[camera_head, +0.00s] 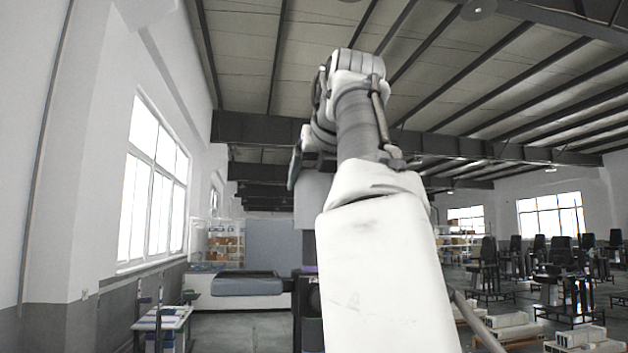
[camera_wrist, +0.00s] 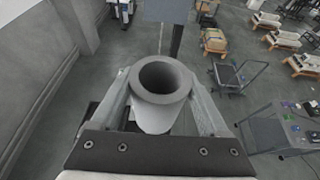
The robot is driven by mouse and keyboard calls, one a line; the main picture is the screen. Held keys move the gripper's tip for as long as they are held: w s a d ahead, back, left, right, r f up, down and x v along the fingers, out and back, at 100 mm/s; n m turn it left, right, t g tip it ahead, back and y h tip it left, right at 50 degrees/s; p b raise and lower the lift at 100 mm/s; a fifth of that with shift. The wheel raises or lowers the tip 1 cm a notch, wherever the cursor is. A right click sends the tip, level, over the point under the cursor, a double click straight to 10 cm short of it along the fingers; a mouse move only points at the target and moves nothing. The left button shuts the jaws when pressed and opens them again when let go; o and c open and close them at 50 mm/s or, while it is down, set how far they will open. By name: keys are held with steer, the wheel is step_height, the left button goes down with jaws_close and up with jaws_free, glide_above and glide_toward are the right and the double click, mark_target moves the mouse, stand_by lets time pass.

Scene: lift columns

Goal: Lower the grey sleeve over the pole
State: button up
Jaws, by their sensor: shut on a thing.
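The grey sleeve (camera_wrist: 158,117) is a thick-walled tube with a round open top, seen from above in the wrist view. My gripper (camera_wrist: 161,86) is shut on it, with one finger on each side of the tube. The sleeve's lower end is hidden, and the inside of its bore is dark. I cannot make out the pole for certain in either view, nor whether any of it is inside the sleeve. In the head view my raised arm covers the middle, and my gripper cannot be made out clearly there.
In the wrist view a dark post (camera_wrist: 177,42) stands beyond the sleeve, a cart (camera_wrist: 238,76) is to the right and a grey table (camera_wrist: 285,130) at lower right. In the head view a small white table (camera_head: 163,320) stands at lower left and several dark chairs at right.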

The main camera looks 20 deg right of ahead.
mark_target(318, 209)
steer(key=shift+f+b, duration=3.1)
steer(key=shift+f, duration=0.15)
steer(key=o, duration=1.4)
steer(key=shift+o, duration=0.2)
steer(key=p+v, duration=0.1)
steer(key=v, duration=1.6)
steer(key=shift+s+a, duration=0.2)
steer(key=shift+s, duration=0.1)
